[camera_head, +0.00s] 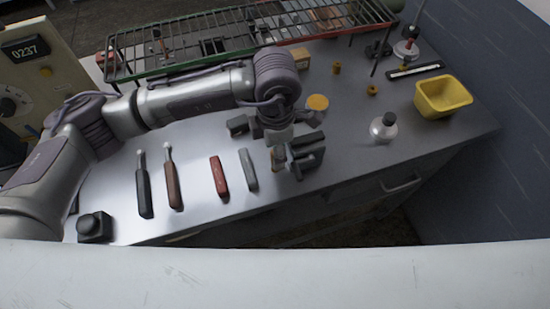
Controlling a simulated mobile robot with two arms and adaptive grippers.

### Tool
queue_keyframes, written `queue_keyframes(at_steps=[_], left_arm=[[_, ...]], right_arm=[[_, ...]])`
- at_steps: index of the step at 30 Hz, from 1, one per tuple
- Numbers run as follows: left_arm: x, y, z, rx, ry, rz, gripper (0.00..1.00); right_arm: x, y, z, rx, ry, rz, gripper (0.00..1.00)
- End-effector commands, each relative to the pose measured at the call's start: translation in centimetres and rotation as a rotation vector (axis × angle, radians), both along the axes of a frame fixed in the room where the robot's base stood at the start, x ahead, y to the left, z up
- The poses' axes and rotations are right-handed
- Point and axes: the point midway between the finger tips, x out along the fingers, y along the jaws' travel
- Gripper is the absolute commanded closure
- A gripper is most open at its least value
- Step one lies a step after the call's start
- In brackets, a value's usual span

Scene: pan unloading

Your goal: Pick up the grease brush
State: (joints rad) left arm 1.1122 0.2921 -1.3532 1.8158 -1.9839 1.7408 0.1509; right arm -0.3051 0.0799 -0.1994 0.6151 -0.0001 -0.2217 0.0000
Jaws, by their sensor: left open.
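My left gripper (274,143) is open and reaches down over the front part of the metal worktop (330,180). A small upright-looking piece with a tan part (278,159) shows at its jaws, partly hidden by them; it may be the grease brush, but I cannot tell for sure. To its left lie a grey slim tool (248,169), a red one (218,177), a brown-handled one (173,182) and a black-handled one (145,191), all apart from the gripper. My right gripper is not in view.
A green and red wire rack (240,50) stands along the back. A yellow bin (442,96) and a metal bottle (384,127) are at the right. A black block (95,227) sits at the front left. The worktop between gripper and bottle is clear.

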Motion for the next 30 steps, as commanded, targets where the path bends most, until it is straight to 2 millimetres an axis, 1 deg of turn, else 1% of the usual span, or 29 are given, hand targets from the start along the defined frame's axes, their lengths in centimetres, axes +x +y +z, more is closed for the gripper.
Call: queue_keyframes(at_steps=[1,4,6,9,12,17,18,27,30], left_arm=[[-0.1,0.1,-0.3,0.001,0.006,0.002,0.49],[-0.1,0.1,-1.8,0.002,0.007,0.002,0.49],[0.0,0.1,-3.0,0.002,0.006,0.003,0.49],[0.1,0.1,-4.2,0.002,0.004,0.002,0.49],[0.1,0.1,-4.7,0.0,0.002,0.0,0.49],[0.1,0.1,-4.8,0.001,0.001,0.0,0.49],[0.1,0.1,-4.8,0.001,0.001,0.0,0.51],[0.1,0.1,-4.8,0.001,0.001,0.0,1.0],[0.1,0.1,-4.7,0.0,0.001,0.0,1.0]], right_arm=[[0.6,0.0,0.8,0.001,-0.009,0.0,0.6],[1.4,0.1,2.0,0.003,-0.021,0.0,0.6],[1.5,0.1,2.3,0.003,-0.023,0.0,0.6],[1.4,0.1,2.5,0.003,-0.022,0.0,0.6],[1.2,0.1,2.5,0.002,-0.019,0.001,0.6],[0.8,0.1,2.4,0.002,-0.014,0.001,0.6],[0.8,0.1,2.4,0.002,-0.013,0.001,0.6],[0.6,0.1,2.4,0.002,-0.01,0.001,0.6],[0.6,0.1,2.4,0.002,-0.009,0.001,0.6]])
